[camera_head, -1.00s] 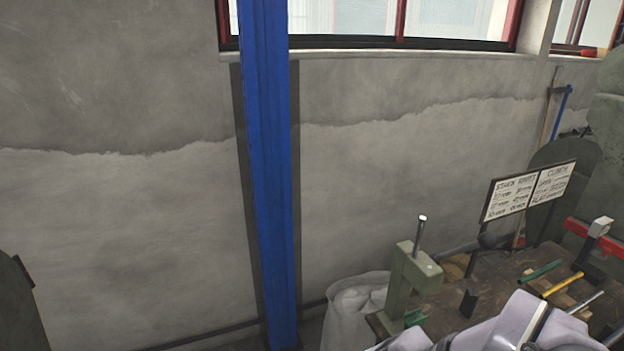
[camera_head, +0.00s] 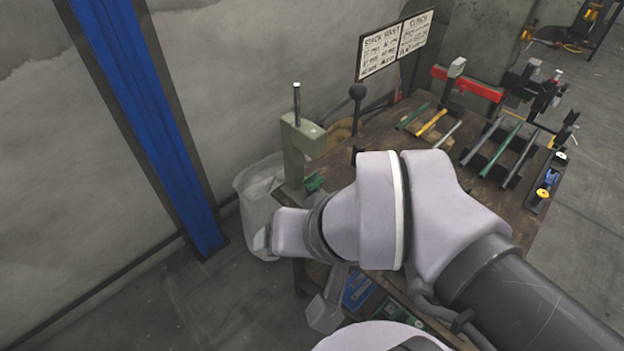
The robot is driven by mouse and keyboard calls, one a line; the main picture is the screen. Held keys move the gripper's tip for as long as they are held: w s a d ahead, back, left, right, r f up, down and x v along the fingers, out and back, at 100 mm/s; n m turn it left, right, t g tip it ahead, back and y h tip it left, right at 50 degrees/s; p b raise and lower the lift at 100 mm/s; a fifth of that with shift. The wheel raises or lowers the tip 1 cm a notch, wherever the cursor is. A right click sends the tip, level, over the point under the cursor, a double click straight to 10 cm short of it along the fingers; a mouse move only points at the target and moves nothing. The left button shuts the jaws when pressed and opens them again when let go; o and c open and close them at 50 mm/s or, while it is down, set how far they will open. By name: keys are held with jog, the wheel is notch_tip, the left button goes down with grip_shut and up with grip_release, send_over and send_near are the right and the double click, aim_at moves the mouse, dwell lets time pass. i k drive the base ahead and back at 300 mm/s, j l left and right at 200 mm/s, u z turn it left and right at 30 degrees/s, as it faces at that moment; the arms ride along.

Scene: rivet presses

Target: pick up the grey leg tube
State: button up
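I cannot make out my gripper's fingers in this view.
A black rack (camera_head: 515,145) with longer tubes stands right of the grey tube. A green-grey press (camera_head: 298,150) stands at the bench's left end. A sign (camera_head: 395,45) and a red bar (camera_head: 466,83) are behind. A white sack (camera_head: 255,190) and blue post (camera_head: 150,110) are left.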

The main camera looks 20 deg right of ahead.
aim_at(482, 142)
jog(key=k+l+z, duration=0.15)
jog(key=k, duration=0.2)
jog(key=k+l+z, duration=0.15)
jog(key=l+z, duration=0.2)
jog(key=l, duration=0.45)
jog(key=i+l+z, duration=0.15)
jog(key=l, duration=0.5)
jog(key=l+z, duration=0.2)
jog(key=l, duration=0.45)
jog(key=i, duration=0.05)
